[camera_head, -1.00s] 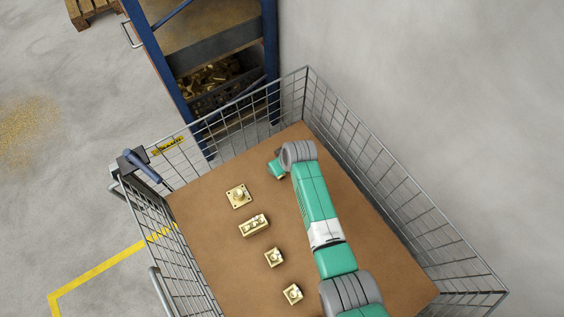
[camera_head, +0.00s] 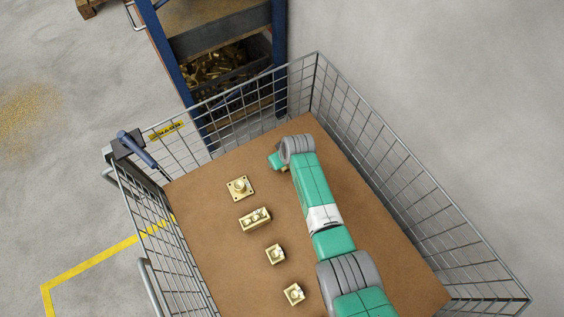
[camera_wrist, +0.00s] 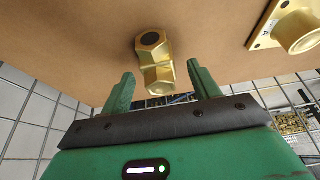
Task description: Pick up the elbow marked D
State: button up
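A brass fitting with hexagonal faces (camera_wrist: 155,62) and a dark round opening lies on the brown board in the wrist view. No letter can be read on it, so I cannot tell whether it is the elbow marked D. My gripper (camera_wrist: 160,70) is open, its two green fingers apart, one on each side of the fitting's near end. The fingers do not visibly touch it. In the head view my arm hides the fingers and most of that spot.
On the board (camera_head: 215,215) in the head view stand a square flanged brass piece (camera_head: 240,188), a long block with ports (camera_head: 255,219) and two smaller brass pieces (camera_head: 275,254), (camera_head: 293,294). The flange in the wrist view (camera_wrist: 292,28) bears an A. Wire mesh walls (camera_head: 410,185) surround the board.

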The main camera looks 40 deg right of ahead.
grip_shut()
jog(key=shift+r, duration=0.15)
jog(key=shift+r+p, duration=0.3)
notch_tip(320, 180, up, 3)
jog(key=p, duration=0.2)
jog(key=shift+r+p, duration=0.2)
jog(key=shift+p, duration=0.15)
jog(key=s+a+p, duration=0.3)
jog(key=s+p, duration=0.1)
jog(key=s, duration=0.3)
jog(key=s+a+p, duration=0.4)
jog(key=s, duration=0.3)
jog(key=shift+s+r, duration=0.2)
jog(key=shift+r, duration=0.2)
